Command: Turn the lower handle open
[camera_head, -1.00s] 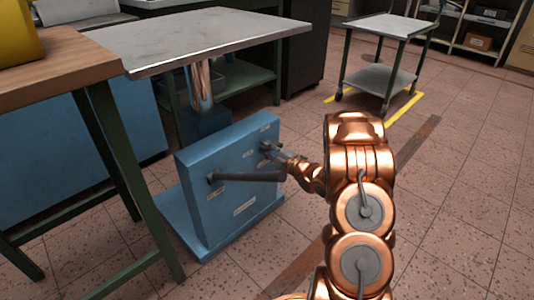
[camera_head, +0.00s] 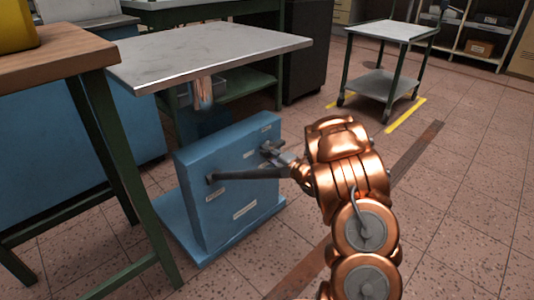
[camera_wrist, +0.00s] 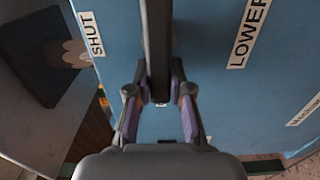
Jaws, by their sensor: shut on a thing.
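A blue panel stand (camera_head: 240,185) has a long dark handle bar (camera_head: 245,174) running across its front from a pivot on the left. A second, shorter grey fitting (camera_head: 269,149) sits farther right. My gripper (camera_head: 296,168) is at the right end of the long bar. In the wrist view, my gripper (camera_wrist: 160,95) is shut on a dark bar (camera_wrist: 157,45) that runs up between its fingers. A "LOWER" label (camera_wrist: 248,33) lies right of the bar, and a "SHUT" label (camera_wrist: 90,33) lies to its left. The exact contact is partly hidden in the head view.
A grey-topped table (camera_head: 215,52) stands behind the panel. A wooden bench (camera_head: 60,62) with green legs is at the left. A wheeled cart (camera_head: 385,80) stands at the back right, by yellow floor marking. The tiled floor on the right is open.

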